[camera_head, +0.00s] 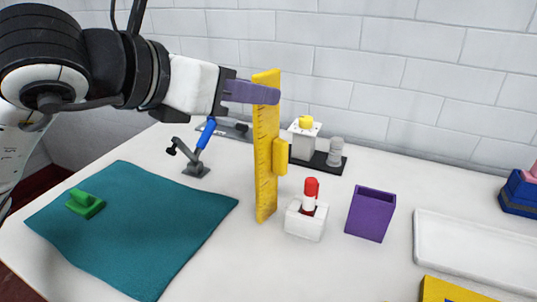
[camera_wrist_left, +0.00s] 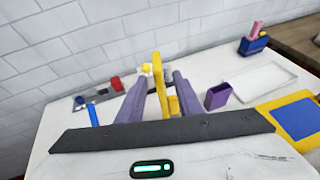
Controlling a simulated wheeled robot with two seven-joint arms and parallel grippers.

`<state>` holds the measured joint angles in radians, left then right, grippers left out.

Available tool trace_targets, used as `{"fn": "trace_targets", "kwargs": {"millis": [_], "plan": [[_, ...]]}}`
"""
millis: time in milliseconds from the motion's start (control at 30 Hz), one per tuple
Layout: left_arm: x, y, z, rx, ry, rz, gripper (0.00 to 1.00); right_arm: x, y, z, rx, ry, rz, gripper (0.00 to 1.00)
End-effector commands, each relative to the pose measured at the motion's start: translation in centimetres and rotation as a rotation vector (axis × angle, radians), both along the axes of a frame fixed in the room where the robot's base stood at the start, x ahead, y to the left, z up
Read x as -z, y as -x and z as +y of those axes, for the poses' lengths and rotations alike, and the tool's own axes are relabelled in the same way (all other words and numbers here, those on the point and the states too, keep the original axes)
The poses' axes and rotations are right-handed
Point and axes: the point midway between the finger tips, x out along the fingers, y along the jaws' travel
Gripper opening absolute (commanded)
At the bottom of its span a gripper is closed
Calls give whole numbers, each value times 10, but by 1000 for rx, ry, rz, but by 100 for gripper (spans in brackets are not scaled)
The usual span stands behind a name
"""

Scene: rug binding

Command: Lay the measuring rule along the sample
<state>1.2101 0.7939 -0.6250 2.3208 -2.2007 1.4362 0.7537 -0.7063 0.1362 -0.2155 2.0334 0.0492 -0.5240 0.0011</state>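The yellow measuring rule (camera_head: 265,185) stands upright right of the teal sample (camera_head: 140,225), with a yellow block handle (camera_head: 281,156) on its right side. My left gripper (camera_head: 262,92) is shut on the rule near its top, with purple fingers across it. In the left wrist view the rule (camera_wrist_left: 158,70) shows nearly edge-on between the fingers. I cannot tell whether its lower end touches the table. The sample lies flat at the front left, with a green gripped block (camera_head: 86,204) on its left part. My right gripper is not in view.
A blue-handled clamp (camera_head: 205,133) stands behind the sample. A white holder with a red-capped bottle (camera_head: 306,215) and a purple cup (camera_head: 371,214) stand close right of the rule. A white tray (camera_head: 475,245) lies farther right. A brick wall (camera_head: 400,60) closes the back.

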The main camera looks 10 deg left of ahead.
Motion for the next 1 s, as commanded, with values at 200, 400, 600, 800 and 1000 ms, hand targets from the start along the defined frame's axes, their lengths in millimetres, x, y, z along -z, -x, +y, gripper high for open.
{"fn": "trace_targets", "kwargs": {"millis": [200,400,600,800,1000], "plan": [[15,-27,-13,2,2,5,33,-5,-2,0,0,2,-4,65],[19,-35,-17,3,0,2,33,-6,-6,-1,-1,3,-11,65],[19,-35,-17,3,0,2,24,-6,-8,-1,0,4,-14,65],[19,-35,-17,3,0,2,0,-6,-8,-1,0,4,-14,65],[18,-35,-17,3,1,1,0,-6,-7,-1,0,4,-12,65]]}}
